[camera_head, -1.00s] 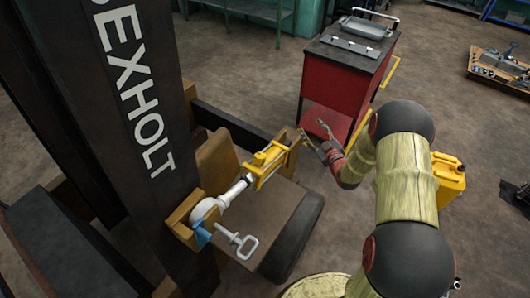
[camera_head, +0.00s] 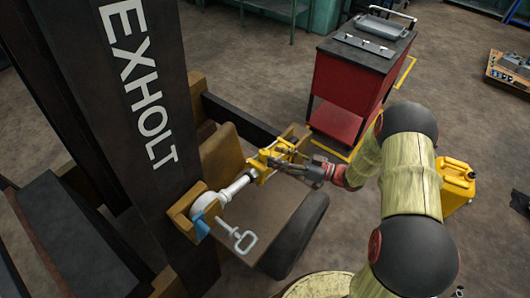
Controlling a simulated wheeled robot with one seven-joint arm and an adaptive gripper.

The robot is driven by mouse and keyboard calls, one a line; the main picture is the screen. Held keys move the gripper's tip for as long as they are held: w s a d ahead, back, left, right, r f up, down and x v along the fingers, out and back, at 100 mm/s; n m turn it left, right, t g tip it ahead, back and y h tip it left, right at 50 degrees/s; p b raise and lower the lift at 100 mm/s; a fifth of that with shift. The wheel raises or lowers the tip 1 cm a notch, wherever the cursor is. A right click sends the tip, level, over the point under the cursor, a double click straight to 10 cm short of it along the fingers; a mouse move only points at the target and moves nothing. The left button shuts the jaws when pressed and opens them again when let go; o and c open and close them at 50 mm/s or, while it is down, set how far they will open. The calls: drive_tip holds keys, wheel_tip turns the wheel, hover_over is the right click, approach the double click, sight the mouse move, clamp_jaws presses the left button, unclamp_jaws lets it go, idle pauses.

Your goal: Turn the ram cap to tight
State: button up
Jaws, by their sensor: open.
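The ram is a yellow cylinder (camera_head: 262,168) with a pale rod (camera_head: 236,188), lying between the forklift mast (camera_head: 140,90) and a brown bracket. The ram cap cannot be told clearly from the yellow body; the near end of the cylinder is partly hidden by my gripper. My gripper (camera_head: 285,162) is open, with its fingers at the yellow cylinder's upper right end. Whether the fingers touch it cannot be told.
A white T-handled pin (camera_head: 240,240) and a blue cloth (camera_head: 201,222) are by the rod's lower end. A dark wheel (camera_head: 297,238) is below. A red tool cart (camera_head: 352,85) stands behind, and a yellow jerrycan (camera_head: 456,185) at right.

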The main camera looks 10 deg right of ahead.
sight(265, 152)
drive_tip(key=shift+x, duration=2.7)
drive_tip(key=c, duration=0.3)
drive_tip(key=shift+d, duration=0.1)
drive_tip(key=c, duration=0.8)
drive_tip(key=shift+c, duration=0.3)
